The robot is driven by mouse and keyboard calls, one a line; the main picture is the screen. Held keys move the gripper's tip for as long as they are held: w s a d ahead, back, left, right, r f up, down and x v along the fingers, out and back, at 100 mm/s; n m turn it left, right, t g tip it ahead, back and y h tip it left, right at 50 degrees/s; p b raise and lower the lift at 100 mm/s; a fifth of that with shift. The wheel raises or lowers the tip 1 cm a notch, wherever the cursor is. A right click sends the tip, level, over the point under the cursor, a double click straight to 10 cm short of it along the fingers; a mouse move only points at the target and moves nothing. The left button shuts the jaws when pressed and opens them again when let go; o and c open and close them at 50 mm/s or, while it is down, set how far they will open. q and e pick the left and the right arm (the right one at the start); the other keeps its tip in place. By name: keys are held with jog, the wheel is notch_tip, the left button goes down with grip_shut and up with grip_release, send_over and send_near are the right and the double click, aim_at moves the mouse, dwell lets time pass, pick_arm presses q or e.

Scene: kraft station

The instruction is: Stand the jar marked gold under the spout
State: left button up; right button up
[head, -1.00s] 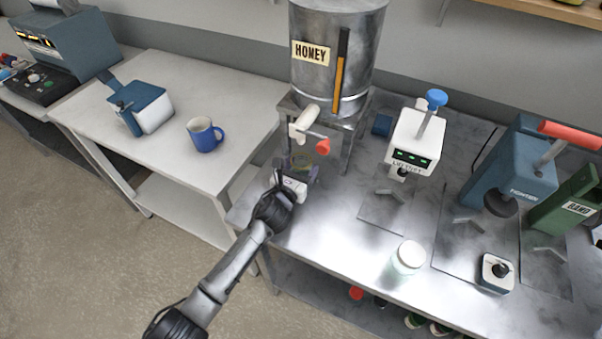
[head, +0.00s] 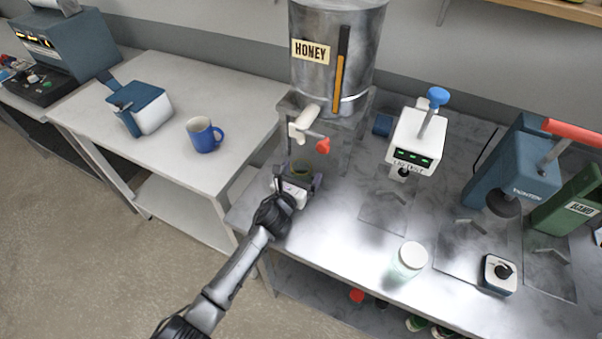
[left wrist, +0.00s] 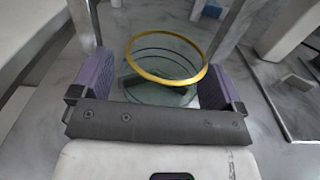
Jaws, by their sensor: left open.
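The jar marked gold (left wrist: 160,80) is a clear glass jar with a gold ring at its open top. In the left wrist view it stands upright between the two purple finger pads of my left gripper (left wrist: 165,82). The jaws are open, with a gap visible on at least one side. In the head view the jar's rim (head: 300,168) shows just beyond my left gripper (head: 297,178), near the front of the honey tank's stand. The spout (head: 305,122), with a red knob, sticks out above that spot. Exact alignment under it cannot be told. My right gripper is not in view.
The steel honey tank (head: 335,60) stands on a metal stand (head: 350,125). A white-lidded jar (head: 409,260) is at the bench's front. A white machine (head: 417,140) and a blue press (head: 510,170) stand to the right. A blue mug (head: 204,135) is on the left table.

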pick_arm(q)
jog(key=shift+r, duration=0.3)
jog(key=p+v, duration=0.2)
jog(key=v, duration=1)
jog(key=shift+f+p, duration=0.1)
jog(key=shift+p, duration=0.3)
